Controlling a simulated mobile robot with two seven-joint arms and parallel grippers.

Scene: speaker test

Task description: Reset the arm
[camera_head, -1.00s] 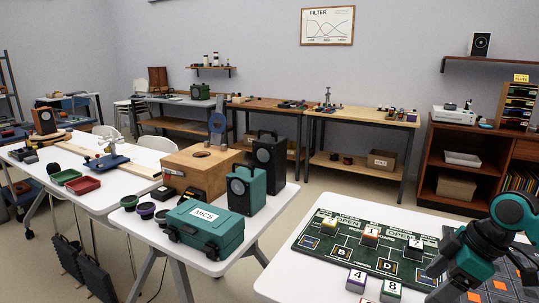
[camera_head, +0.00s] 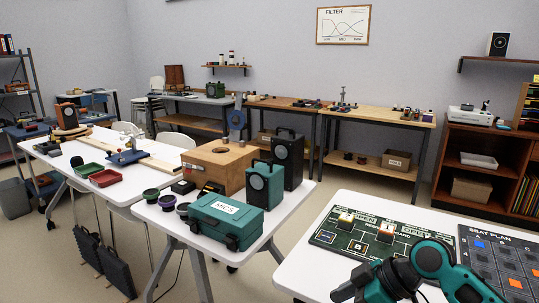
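My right arm, teal and black, comes in from the lower right and bends over the front of the right white table (camera_head: 320,270). Its dark end part (camera_head: 348,290) meets the bottom edge of the picture. I cannot make out the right gripper's fingers or whether they hold anything. My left arm and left gripper are not in view. The arm covers part of the green game board (camera_head: 325,238) and the table's front area.
A grey seat plan panel (camera_head: 500,262) lies right of the board. The middle white table holds a teal case (camera_head: 226,220), a teal speaker (camera_head: 264,187), a black speaker (camera_head: 288,160) and a wooden box (camera_head: 220,165). Open floor (camera_head: 335,180) lies between these tables and the back benches.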

